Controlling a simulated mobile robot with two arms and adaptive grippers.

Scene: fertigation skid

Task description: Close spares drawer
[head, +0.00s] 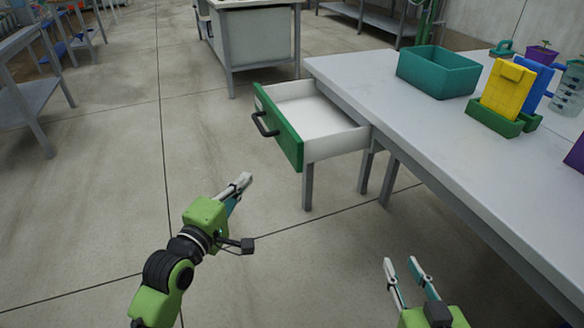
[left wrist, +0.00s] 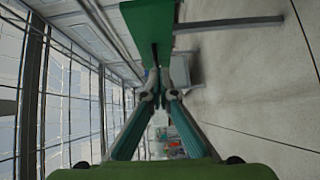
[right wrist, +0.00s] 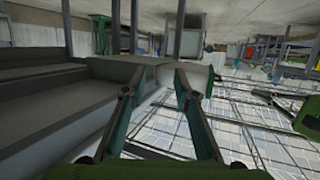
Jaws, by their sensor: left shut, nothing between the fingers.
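The spares drawer stands pulled out from the end of the grey bench, with a green front (head: 280,128), a dark handle (head: 264,125) and a white inside that looks empty. My left gripper (head: 244,180) is shut and empty, on the near left side of the drawer front, apart from it in the head view. In the left wrist view the shut fingertips (left wrist: 160,94) are seen below the green front (left wrist: 146,25). My right gripper (head: 400,262) is open and empty at the lower right, beside the bench; its spread fingers also show in the right wrist view (right wrist: 155,82).
The bench top (head: 400,110) holds a teal bin (head: 438,73), a yellow item (head: 507,90) in a green holder and a clear bottle (head: 568,92). Bench legs stand below the drawer. The floor (head: 110,180) left of the drawer is clear. Another table (head: 250,40) stands behind.

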